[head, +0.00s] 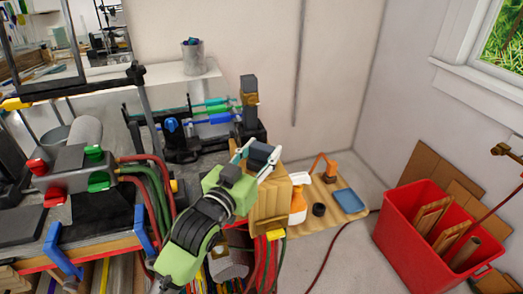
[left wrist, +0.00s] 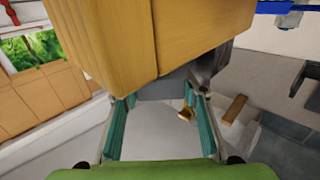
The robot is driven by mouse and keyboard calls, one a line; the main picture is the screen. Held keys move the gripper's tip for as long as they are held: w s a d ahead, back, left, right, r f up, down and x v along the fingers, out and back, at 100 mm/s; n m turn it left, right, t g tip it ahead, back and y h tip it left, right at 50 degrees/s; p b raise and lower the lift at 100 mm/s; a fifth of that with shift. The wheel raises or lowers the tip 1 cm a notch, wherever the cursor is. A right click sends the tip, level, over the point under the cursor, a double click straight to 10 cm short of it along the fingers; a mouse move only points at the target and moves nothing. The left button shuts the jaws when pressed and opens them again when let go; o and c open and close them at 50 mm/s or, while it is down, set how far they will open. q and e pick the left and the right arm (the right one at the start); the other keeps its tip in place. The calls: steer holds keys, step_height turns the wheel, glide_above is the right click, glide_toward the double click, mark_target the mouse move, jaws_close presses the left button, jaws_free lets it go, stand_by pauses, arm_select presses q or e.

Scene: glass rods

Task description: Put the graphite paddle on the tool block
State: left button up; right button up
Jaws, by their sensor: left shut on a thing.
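My left gripper (head: 255,154) shows in the head view with its green body and teal fingers, above a wooden block that looks like the tool block (head: 268,212). It is shut on a dark grey piece that looks like the graphite paddle (head: 262,152). In the left wrist view the wooden block (left wrist: 150,40) fills the top, close in front of the fingers. A dark grey part (left wrist: 165,88) shows between the fingertips, partly hidden by the block. I cannot tell whether paddle and block touch. My right gripper is not in view.
A wooden board (head: 325,232) right of the block carries a white and orange bottle (head: 298,205), a black round piece (head: 318,209) and a blue tray (head: 348,201). A red bin (head: 420,250) stands further right. A rig with coloured glass rods (head: 205,118) stands behind.

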arm_select(q)
steer(key=o, duration=1.3)
steer(key=shift+f, duration=0.15)
steer(key=shift+r, duration=0.25)
steer(key=shift+s+a+f, duration=0.15)
steer(key=shift+s+f, duration=0.05)
steer(key=shift+s, duration=0.05)
steer(key=b+v, duration=0.2)
steer(key=v, duration=0.9)
steer(key=shift+s+r+b, duration=0.1)
steer(key=shift+s+b, duration=0.1)
steer(key=shift+b, duration=0.15)
